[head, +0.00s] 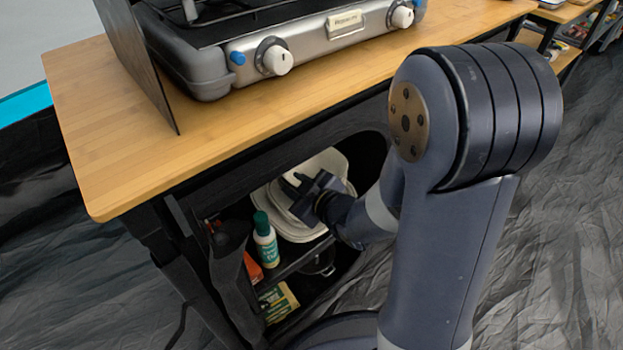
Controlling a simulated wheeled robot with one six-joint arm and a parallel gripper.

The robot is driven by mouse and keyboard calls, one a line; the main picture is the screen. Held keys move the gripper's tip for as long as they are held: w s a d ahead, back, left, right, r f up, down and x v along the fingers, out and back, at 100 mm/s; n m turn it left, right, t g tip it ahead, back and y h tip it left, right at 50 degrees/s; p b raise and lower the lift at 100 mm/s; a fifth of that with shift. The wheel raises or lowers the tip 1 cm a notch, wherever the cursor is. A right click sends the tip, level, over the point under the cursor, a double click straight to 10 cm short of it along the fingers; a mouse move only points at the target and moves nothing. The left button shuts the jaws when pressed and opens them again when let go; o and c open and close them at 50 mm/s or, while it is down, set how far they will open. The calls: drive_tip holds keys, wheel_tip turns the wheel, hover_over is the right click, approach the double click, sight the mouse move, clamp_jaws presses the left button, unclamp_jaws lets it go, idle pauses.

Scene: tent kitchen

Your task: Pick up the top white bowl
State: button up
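White bowls (334,160) sit nested or stacked on a shelf inside the dark cabinet under the wooden counter. The top bowl's outline is partly covered by my gripper (298,184). My gripper reaches into the cabinet opening and is over or at the white bowls. I cannot tell if it touches the top bowl. The finger gap is too small and dark to tell whether it is open or shut.
A yellow-green box (278,300) lies on the lower shelf. The wooden counter (170,130) with a camp stove (300,50) overhangs the opening. The cabinet's dark fabric edge surrounds my arm.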

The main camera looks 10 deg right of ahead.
drive_tip(key=shift+w+a+f, duration=0.1)
drive_tip(key=shift+w+a, duration=0.1)
drive_tip(key=shift+w, duration=0.1)
drive_tip(key=shift+c, duration=0.2)
clamp_jaws()
